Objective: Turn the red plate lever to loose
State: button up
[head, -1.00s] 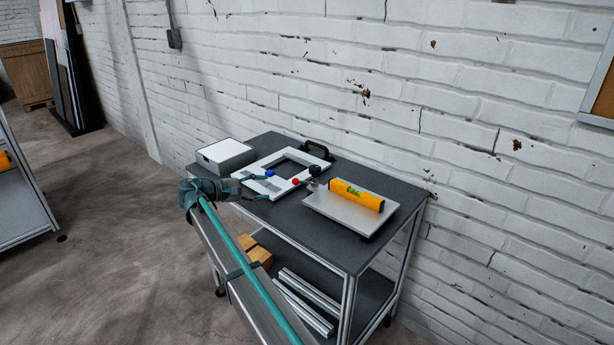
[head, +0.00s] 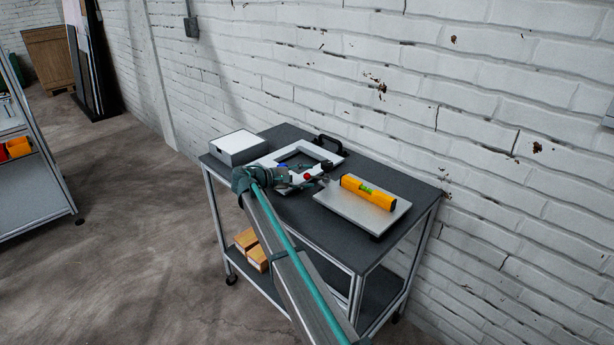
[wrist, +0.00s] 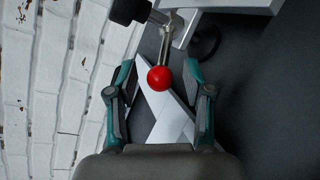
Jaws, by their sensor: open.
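The red plate lever is a metal rod (wrist: 166,45) with a red ball knob (wrist: 159,78), which is also seen in the head view (head: 307,175). Its rod runs up to a bracket at the edge of the silver plate (head: 340,205). My gripper (wrist: 160,76) is open, with one fingertip on each side of the red ball. Gaps show between the ball and both fingers, so it is not gripped. In the head view my arm partly hides the white frame (head: 331,152) and the lever's surroundings.
A black knob (wrist: 130,10) stands close to the lever's upper end. An orange level (head: 368,192) lies on the silver plate. A grey box (head: 237,148) with a white top and a black handle (head: 327,142) stand farther back on the cart. The brick wall is close behind.

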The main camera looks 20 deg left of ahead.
jog(key=shift+w+d+f, duration=0.1)
jog(key=shift+w+d, duration=0.1)
grip_shut()
dwell(0.4)
